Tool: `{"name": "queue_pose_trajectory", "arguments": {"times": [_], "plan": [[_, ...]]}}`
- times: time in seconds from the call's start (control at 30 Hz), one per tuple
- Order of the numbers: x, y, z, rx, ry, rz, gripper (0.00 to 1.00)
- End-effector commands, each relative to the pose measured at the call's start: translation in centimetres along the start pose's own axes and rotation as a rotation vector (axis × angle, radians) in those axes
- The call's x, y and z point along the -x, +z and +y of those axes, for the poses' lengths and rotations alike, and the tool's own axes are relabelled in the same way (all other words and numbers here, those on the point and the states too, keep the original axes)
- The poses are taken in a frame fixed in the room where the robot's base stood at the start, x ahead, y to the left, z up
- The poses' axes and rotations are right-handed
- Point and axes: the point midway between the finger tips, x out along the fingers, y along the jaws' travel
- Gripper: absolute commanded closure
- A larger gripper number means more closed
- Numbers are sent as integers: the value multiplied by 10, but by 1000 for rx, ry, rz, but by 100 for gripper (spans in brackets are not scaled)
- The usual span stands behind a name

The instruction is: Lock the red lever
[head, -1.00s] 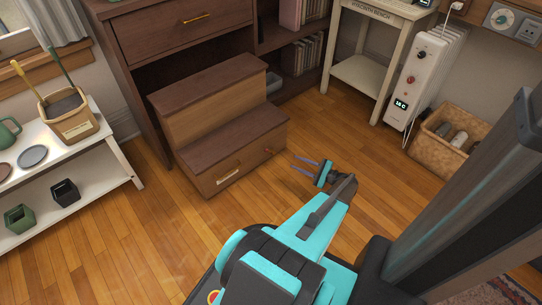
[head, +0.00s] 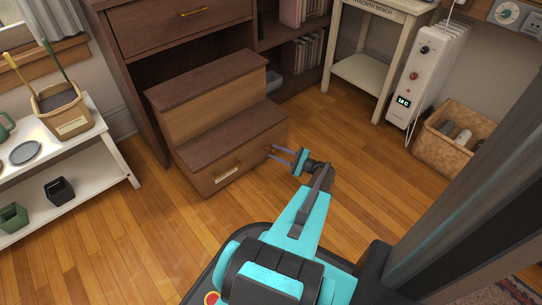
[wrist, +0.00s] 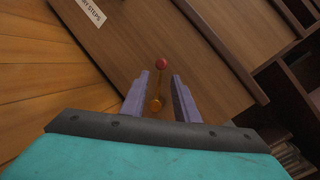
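The red lever (wrist: 161,63) has a red ball at the end of a thin brass arm, with a round brass pivot at the other end. It is mounted on the side face of the wooden steps (head: 224,128). In the wrist view it lies between the two purple fingers of my gripper (wrist: 158,82), the ball just past the fingertips. The fingers are open, with a gap on both sides of the lever. In the head view my gripper (head: 282,154) is right at the steps' right front corner, and the lever there is small and partly hidden by the fingers.
A label (wrist: 92,12) is on the steps' face. A dark cabinet (head: 180,35) stands behind the steps. A white shelf (head: 105,150) with pots is at left. A heater (head: 425,75) and a basket (head: 450,145) are at right. The wooden floor in front is clear.

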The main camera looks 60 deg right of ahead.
Motion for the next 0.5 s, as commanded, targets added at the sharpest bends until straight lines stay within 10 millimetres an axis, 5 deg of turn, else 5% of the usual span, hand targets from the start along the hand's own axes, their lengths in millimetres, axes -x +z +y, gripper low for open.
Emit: {"name": "queue_pose_trajectory", "arguments": {"times": [0.5], "plan": [[-21,0,-1,0,-1,0,72]]}}
